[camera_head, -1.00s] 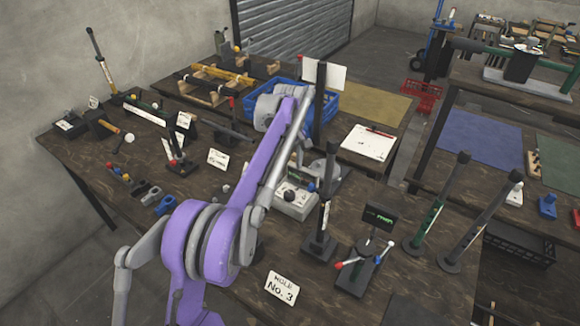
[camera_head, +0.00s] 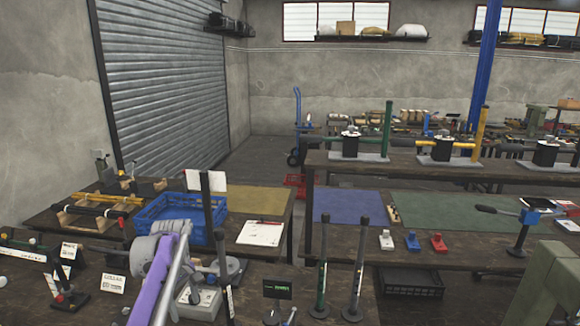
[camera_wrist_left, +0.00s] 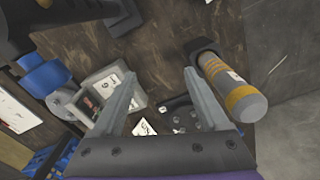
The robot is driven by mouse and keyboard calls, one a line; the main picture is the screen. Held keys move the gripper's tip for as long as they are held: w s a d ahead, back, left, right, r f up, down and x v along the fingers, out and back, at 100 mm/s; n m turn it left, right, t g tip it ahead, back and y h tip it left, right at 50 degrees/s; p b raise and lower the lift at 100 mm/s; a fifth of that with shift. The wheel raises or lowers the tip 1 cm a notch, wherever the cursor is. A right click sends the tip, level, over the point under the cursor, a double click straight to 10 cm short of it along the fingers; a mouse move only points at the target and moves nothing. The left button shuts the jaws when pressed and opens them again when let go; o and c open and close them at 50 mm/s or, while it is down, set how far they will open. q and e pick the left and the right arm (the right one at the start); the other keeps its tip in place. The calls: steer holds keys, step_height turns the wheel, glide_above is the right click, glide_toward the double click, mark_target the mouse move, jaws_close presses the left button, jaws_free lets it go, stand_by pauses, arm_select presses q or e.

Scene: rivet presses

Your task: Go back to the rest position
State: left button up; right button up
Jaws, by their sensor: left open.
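My left gripper (camera_wrist_left: 160,76) is open in the left wrist view, with two grey fingers spread apart and nothing held between them. It hangs above the dark wooden bench, close to a grey control box (camera_wrist_left: 122,88) and a grey cylinder with yellow bands (camera_wrist_left: 232,88). In the head view, my purple left arm rises from the bottom edge over the near bench, beside the same grey box (camera_head: 200,304). The left gripper's fingers cannot be made out clearly there. My right gripper is in neither view.
A blue crate (camera_head: 168,232) and a white sheet (camera_head: 261,233) lie beyond my arm. Dark upright posts (camera_head: 359,268) stand on the near bench. A grey-green machine (camera_head: 550,285) fills the lower right corner. A second bench with blue (camera_head: 350,207) and green mats lies beyond.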

arm_select(q)
steer(key=s+d+r+m+t, duration=0.1)
steer(key=s+d+m+t, duration=0.2)
steer(key=s, duration=0.6)
steer(key=s+d+r+m, duration=0.2)
steer(key=s+d+m, duration=0.2)
steer(key=s, duration=0.5)
steer(key=s+d+f+m+t, duration=0.1)
steer(key=s+f+m, duration=0.1)
steer(key=s+f, duration=0.3)
steer(key=s+d+f+m+t, duration=0.1)
steer(key=s+f, duration=0.4)
steer(key=s, duration=0.6)
steer(key=shift+d+m, duration=0.7)
steer(key=shift+m, duration=0.4)
steer(key=shift+r, duration=0.1)
